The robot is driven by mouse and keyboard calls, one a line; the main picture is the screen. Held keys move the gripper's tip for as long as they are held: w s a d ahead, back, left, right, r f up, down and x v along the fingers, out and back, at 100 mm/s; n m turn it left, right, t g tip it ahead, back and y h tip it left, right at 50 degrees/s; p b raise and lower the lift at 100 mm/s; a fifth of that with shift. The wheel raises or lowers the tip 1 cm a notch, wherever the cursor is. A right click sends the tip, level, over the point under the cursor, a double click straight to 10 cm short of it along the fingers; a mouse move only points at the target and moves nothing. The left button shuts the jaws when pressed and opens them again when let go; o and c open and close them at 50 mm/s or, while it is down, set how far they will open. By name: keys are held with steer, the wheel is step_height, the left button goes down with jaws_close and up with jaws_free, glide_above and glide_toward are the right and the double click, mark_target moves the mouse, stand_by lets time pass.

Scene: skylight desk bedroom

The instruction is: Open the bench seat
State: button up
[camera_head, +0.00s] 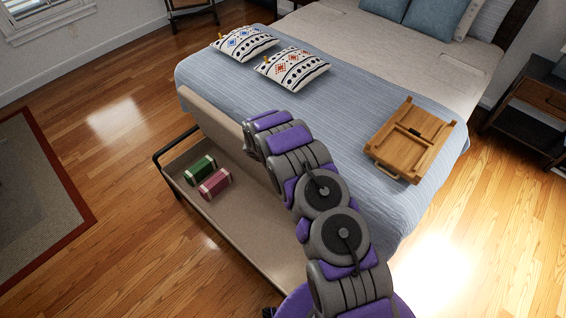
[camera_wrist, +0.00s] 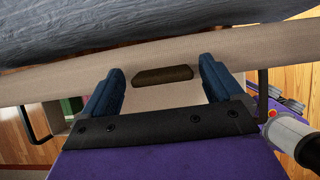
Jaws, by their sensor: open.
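The bench (camera_head: 262,262) stands at the foot of the bed, a long beige box with a dark metal end frame. Its seat (camera_head: 206,112) is raised as a panel on the bed side, and the inside shows. In the wrist view the beige panel (camera_wrist: 60,85) spans the picture and carries a dark brown handle (camera_wrist: 162,76). My gripper (camera_wrist: 161,66) is open, its two blue fingers apart on either side of the handle in the picture. I cannot tell whether they touch the panel. In the head view my arm hides the gripper's fingers and part of the seat.
A green box (camera_head: 200,168) and a pink box (camera_head: 215,184) lie inside the bench. The bed (camera_head: 345,75) holds patterned pillows (camera_head: 292,68) and a wooden folding tray (camera_head: 411,140). Wood floor (camera_head: 118,165) is clear left of the bench, up to a rug (camera_head: 35,200).

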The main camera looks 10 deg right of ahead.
steer(key=v, duration=1.7)
steer(key=shift+a, duration=0.25)
steer(key=shift+s+d+r, duration=0.1)
steer(key=s+d+r+m+g+b, duration=0.2)
steer(key=s+d+r+m+b, duration=0.2)
steer(key=s+d+r+m, duration=0.4)
steer(key=s+d+r+m+g+b, duration=0.1)
steer(key=s+d+r+m+b, duration=0.25)
steer(key=s+m, duration=0.45)
steer(key=s+a+m+g+y+b, duration=0.1)
steer(key=s+a+m+y+b, duration=0.1)
steer(key=s, duration=1.2)
steer(key=s+a+m+g+y+b, duration=0.1)
steer(key=s+m+b, duration=0.3)
steer(key=s, duration=1.1)
steer(key=a+m+y, duration=0.1)
steer(key=m, duration=0.2)
steer(key=shift+s+r+y, duration=0.2)
steer(key=shift+r+y, duration=0.1)
steer(key=shift+r, duration=0.05)
